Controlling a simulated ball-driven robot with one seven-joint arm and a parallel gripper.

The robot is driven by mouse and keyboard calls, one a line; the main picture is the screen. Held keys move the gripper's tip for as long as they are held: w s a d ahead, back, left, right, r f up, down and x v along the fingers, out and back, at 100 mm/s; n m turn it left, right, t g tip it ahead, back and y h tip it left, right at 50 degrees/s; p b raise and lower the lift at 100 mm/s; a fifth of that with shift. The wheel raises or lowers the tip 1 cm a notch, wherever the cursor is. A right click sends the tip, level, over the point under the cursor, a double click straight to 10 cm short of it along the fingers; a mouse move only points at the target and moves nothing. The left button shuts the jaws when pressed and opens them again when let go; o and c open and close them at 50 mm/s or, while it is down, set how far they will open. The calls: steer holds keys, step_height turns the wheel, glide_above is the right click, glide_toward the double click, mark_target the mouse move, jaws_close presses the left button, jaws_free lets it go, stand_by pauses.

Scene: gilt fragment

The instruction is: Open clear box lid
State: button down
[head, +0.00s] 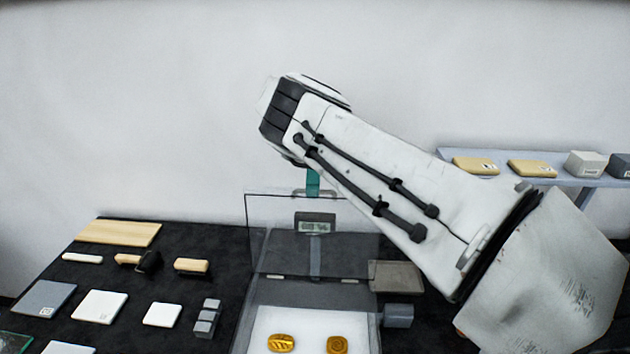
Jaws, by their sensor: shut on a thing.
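The clear box (249,320) stands on the black table, with a white floor holding two gold pieces (281,343) (337,344). Its see-through lid (270,225) stands raised at the back of the box, its thin dark outline showing against the wall. A teal tab (313,183) shows at the lid's top edge, just below my arm. My arm crosses from the lower right to above the lid. My gripper is hidden behind the arm, so its contact with the tab or lid cannot be seen.
A small display device (315,223) shows through the lid. Pale tiles (99,307), wooden-handled tools (190,265) and grey blocks (207,318) lie to the left. A grey box (397,278) stands on the right. A shelf (530,178) with several small boxes is at the far right.

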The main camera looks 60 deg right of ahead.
steer(key=shift+w+d+f, duration=0.1)
steer(key=shift+d+f, duration=0.05)
steer(key=shift+f, duration=0.25)
steer(key=c, duration=1.6)
jaws_free()
steer(key=shift+o, duration=0.7)
steer(key=shift+d, duration=0.25)
steer(key=shift+o, duration=1.4)
steer(key=shift+w+r, duration=0.1)
steer(key=shift+r, duration=0.45)
steer(key=s+a+r+b, duration=0.1)
steer(key=s+a+r, duration=0.5)
steer(key=s+r, duration=0.6)
steer(key=shift+s+b, duration=0.25)
steer(key=shift+b, duration=0.05)
steer(key=shift+a, duration=0.1)
